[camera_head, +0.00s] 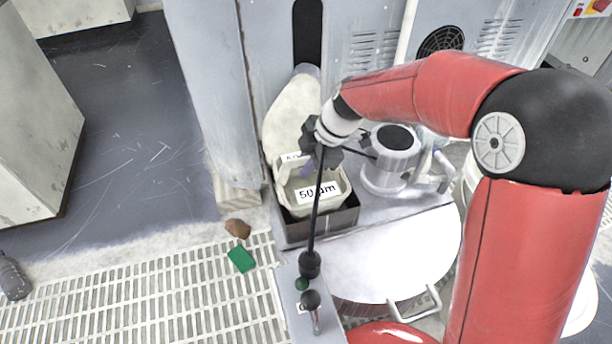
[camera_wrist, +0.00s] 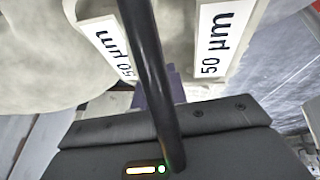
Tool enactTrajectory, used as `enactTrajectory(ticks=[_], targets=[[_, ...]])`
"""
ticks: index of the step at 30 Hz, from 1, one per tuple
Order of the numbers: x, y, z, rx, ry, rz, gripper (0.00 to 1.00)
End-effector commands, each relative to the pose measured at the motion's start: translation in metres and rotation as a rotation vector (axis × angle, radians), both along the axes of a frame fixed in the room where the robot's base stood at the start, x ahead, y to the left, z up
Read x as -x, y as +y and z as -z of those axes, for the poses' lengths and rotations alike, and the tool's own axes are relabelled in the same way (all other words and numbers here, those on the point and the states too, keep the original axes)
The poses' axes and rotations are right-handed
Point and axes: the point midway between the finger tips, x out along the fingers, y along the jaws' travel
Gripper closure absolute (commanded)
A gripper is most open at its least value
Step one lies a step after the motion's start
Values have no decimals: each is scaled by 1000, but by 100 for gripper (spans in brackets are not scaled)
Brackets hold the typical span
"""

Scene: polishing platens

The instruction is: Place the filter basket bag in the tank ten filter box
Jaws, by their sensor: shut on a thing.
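A cream basket (camera_head: 339,205) with a white "50 µm" label shows in the head view below my gripper (camera_head: 311,160). The basket lies at the mouth of a dark open box (camera_head: 325,225); I cannot tell whether it rests on the bottom. My gripper is shut, with a small purple piece (camera_head: 307,168) at its fingers that looks like the basket's handle. The wrist view shows this purple piece (camera_wrist: 178,88) partly hidden behind a black rod, with cream walls bearing two "50 µm" labels beyond it. The fingertips are largely hidden.
A rounded cream piece (camera_head: 290,113) leans behind the box against a grey cabinet. A silver pump-like unit (camera_head: 391,165) stands close on the right. A black rod (camera_head: 314,215) crosses before the box. A round white lid (camera_head: 400,255) lies at front right.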

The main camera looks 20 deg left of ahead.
Motion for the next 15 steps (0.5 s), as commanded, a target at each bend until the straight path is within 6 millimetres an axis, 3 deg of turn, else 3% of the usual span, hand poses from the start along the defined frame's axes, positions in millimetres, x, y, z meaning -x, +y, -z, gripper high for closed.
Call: enactTrajectory(ticks=[9,15], targets=[[0,0,39,2,2,1,100],[0,0,42,0,-2,0,100]])
